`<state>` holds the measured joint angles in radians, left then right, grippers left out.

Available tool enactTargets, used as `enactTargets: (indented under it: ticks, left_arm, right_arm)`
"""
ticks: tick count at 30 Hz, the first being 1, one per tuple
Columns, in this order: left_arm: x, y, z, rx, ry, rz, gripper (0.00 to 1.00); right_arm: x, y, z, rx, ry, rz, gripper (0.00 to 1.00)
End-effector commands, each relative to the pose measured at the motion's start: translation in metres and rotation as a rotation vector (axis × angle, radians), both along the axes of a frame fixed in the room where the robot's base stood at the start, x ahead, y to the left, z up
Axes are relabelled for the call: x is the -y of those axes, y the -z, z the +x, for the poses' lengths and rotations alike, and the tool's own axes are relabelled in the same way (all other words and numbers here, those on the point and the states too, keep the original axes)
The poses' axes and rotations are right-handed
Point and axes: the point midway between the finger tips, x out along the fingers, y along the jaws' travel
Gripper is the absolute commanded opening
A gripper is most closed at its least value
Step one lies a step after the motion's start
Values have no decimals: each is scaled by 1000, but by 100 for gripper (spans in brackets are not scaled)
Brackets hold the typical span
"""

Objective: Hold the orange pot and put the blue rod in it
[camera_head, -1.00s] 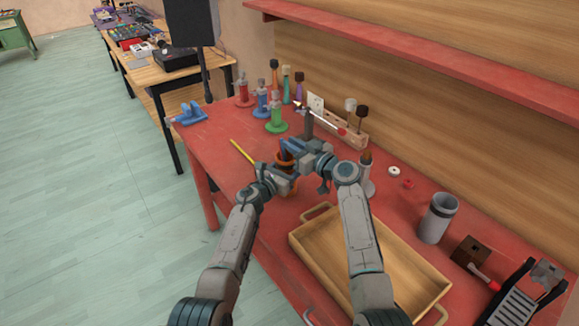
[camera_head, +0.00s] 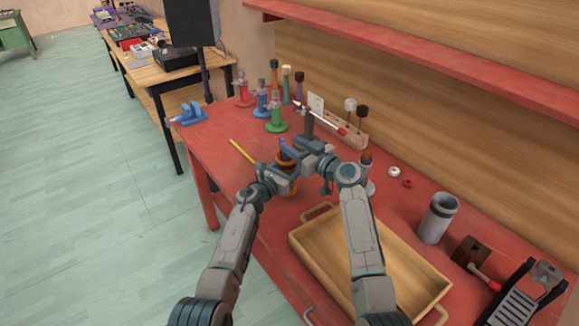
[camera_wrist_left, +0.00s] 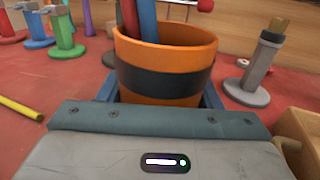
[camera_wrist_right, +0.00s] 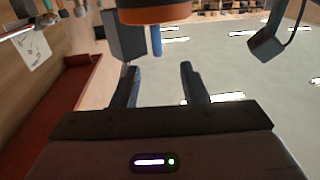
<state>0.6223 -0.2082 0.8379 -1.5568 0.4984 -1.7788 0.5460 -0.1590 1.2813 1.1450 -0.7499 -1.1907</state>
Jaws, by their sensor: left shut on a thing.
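The orange pot (camera_wrist_left: 170,50) with a black band stands upright between the jaws of my left gripper (camera_head: 284,178), which is shut on it. In the left wrist view a blue rod (camera_wrist_left: 147,20) and a red rod (camera_wrist_left: 130,18) lean side by side, their lower ends hidden inside the pot. My right gripper (camera_wrist_right: 158,80) is open and empty beside the pot. In the right wrist view the pot (camera_wrist_right: 155,13) shows at the top, with the blue rod (camera_wrist_right: 156,42) sticking out of it, clear of the fingers.
A wooden tray (camera_head: 312,262) lies in front on the red table. A yellow stick (camera_head: 243,152) lies left of the pot. Coloured stands (camera_head: 276,118) and a wooden rack (camera_head: 345,134) are behind. A grey cylinder (camera_head: 437,222) stands to the right.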

Motion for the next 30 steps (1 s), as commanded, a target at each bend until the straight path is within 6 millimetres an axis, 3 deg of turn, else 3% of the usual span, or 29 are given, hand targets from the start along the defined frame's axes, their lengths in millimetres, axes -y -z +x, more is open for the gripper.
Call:
enactTargets:
  ticks: [15, 29, 30]
  left_arm:
    - [0, 1, 0, -1, 0, 1, 31]
    - [0, 0, 0, 0, 0, 0, 31]
    - [0, 0, 0, 0, 0, 0, 62]
  right_arm:
    - [68, 1, -71, 0, 1, -3, 40]
    - [77, 0, -82, 1, 0, -1, 40]
    - [77, 0, -82, 1, 0, -1, 40]
